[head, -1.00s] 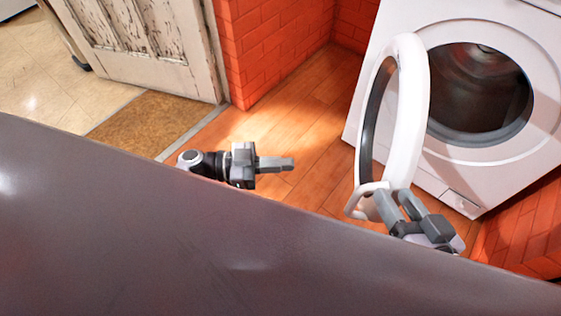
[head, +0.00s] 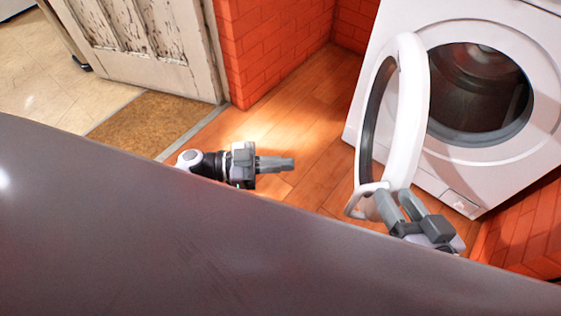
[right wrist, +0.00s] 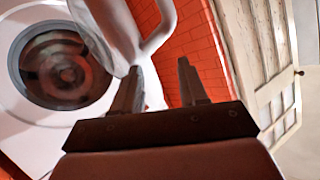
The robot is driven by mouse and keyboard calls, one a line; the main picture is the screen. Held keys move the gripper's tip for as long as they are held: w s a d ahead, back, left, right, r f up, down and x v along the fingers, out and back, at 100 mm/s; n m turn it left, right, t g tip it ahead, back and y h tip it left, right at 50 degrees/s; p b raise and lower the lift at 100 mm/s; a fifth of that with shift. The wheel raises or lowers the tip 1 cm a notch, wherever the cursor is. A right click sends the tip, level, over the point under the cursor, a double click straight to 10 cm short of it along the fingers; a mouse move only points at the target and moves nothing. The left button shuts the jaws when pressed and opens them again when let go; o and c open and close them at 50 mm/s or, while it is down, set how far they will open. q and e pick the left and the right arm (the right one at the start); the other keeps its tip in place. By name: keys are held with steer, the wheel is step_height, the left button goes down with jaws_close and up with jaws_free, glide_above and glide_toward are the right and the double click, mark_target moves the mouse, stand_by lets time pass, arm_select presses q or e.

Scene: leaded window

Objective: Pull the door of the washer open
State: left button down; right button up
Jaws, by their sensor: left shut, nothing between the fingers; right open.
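The white washer (head: 375,117) stands at the right in the head view, with its round drum opening (head: 478,95) uncovered. Its round door (head: 410,105) is swung well open, standing out from the front toward me. A loop handle (head: 356,200) is on the door's near edge. My right gripper (head: 396,198) is open beside the handle, its fingers close to the door's lower edge. In the right wrist view the handle (right wrist: 162,30) is by the left finger, and no grip on it shows. My left gripper (head: 291,164) is shut and empty above the floor, left of the door.
A red brick wall (head: 275,45) and a worn white panelled door (head: 140,45) are at the back. A brown mat (head: 150,120) lies on the floor at the left. Wooden floor (head: 300,105) is clear between the left gripper and the washer.

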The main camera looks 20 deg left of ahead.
arm_select(q)
steer(key=c, duration=1.1)
jaws_free()
steer(key=p+v, duration=0.1)
steer(key=v, duration=0.6)
steer(key=shift+p, duration=0.4)
steer(key=shift+a, duration=0.1)
steer(key=shift+c, duration=0.2)
